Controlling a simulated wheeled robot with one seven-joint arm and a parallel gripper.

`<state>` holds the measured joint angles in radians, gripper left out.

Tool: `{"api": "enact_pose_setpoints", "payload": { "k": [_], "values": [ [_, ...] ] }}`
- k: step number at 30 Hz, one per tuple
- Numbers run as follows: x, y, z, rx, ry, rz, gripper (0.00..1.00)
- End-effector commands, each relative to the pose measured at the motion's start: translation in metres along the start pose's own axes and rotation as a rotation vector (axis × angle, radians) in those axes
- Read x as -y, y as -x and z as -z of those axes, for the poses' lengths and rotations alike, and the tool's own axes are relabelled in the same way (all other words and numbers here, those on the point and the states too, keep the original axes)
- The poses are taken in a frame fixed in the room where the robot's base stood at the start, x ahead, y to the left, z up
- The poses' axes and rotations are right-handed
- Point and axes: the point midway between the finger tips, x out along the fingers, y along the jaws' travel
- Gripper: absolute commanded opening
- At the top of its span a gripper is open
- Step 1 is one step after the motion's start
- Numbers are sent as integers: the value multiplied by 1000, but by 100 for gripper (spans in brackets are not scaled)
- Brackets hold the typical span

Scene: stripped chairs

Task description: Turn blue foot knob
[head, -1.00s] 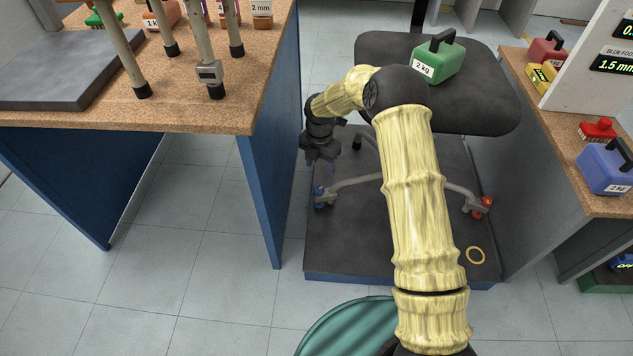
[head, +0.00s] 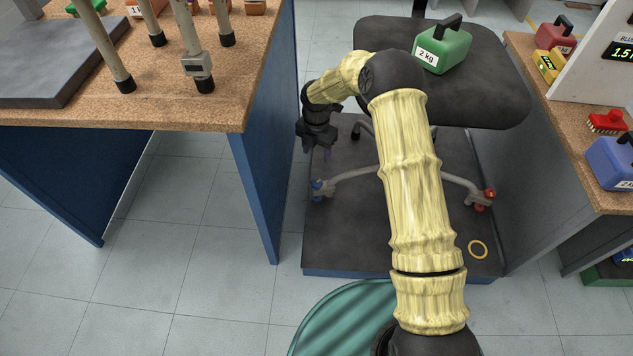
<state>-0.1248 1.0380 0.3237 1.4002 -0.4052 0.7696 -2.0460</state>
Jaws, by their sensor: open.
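The blue foot knob (head: 317,187) sits at the left end of the chair's star base, low over the dark platform (head: 400,255). My gripper (head: 317,155) points down above the knob, a little apart from it in the picture. Its fingers look open, with nothing between them. The chair (head: 490,95) has a black seat, and a green 2 kg weight (head: 445,50) rests on it. A red foot knob (head: 489,194) shows at the right end of the base. My arm hides the middle of the base.
A cork-topped bench (head: 200,110) with a blue side panel (head: 258,190) stands close left of my gripper. A right-hand bench (head: 590,180) holds a blue weight (head: 612,160), a red brush (head: 606,122) and a display. A yellow ring (head: 478,250) lies on the platform's right part.

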Motion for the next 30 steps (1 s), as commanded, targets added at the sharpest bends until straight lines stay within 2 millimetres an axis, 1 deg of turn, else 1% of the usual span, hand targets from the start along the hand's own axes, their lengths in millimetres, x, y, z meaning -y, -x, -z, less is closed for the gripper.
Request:
{"api": "enact_pose_setpoints", "payload": {
  "k": [1, 21, 25, 27, 30],
  "values": [
    [0, -12, 0, -1, 0, 1, 55],
    [0, -131, 0, 0, -2, 0, 55],
    [0, -148, 0, 0, -2, -1, 55],
    [0, -154, -1, 1, -2, -2, 55],
    [0, -158, -1, 1, -2, -2, 55]
  ]
}}
